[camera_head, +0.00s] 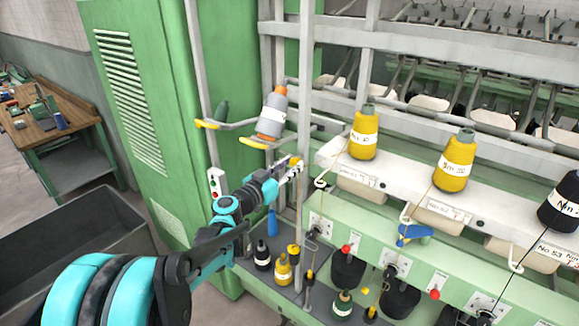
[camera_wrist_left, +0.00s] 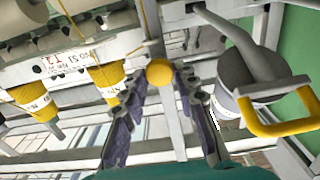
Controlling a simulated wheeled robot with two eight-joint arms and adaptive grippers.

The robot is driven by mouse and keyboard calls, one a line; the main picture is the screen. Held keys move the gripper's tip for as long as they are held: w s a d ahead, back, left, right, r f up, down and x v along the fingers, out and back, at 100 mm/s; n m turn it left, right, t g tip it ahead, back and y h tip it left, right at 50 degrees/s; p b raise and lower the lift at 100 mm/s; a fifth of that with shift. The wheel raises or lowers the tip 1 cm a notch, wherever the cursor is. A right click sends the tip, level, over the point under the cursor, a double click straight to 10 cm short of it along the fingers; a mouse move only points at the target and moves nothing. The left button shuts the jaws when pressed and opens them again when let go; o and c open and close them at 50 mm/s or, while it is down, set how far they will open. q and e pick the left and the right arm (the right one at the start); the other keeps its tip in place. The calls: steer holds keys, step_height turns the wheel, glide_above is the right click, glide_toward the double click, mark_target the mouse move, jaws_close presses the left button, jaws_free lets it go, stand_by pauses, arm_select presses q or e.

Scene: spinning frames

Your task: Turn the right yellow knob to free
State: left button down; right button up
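A round yellow knob (camera_wrist_left: 159,72) sits at the fingertips of my left gripper in the left wrist view. It also shows as a small yellow spot at the gripper's end in the head view (camera_head: 295,161). My left gripper (camera_wrist_left: 162,84) has its two fingers spread, one on each side of the knob, and is open. Whether either finger touches the knob cannot be told. In the head view the left gripper (camera_head: 282,176) reaches up beside the green machine frame. The right gripper is in neither view.
A grey cone (camera_head: 273,113) stands on a yellow-ended holder (camera_head: 254,144) just behind the gripper. Yellow thread cones (camera_head: 364,134) stand on the white rail at right. Dark and yellow bobbins (camera_head: 283,271) stand below. A grey bin (camera_head: 75,240) is at left.

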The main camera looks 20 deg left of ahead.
arm_select(q)
steer(key=shift+n, duration=0.4)
steer(key=n+b, duration=0.1)
steer(key=n, duration=0.2)
steer(key=shift+a+n+b, duration=0.1)
steer(key=shift+n+b, duration=0.3)
steer(key=n+b, duration=0.1)
steer(key=n, duration=0.3)
steer(key=shift+f+n, duration=0.1)
steer(key=shift+n, duration=0.2)
steer(key=n+b, duration=0.1)
steer(key=n, duration=0.3)
steer(key=n+b, duration=0.1)
steer(key=n, duration=0.3)
steer(key=shift+a+n, duration=0.1)
steer(key=shift+n, duration=0.2)
steer(key=c, duration=1.2)
jaws_free()
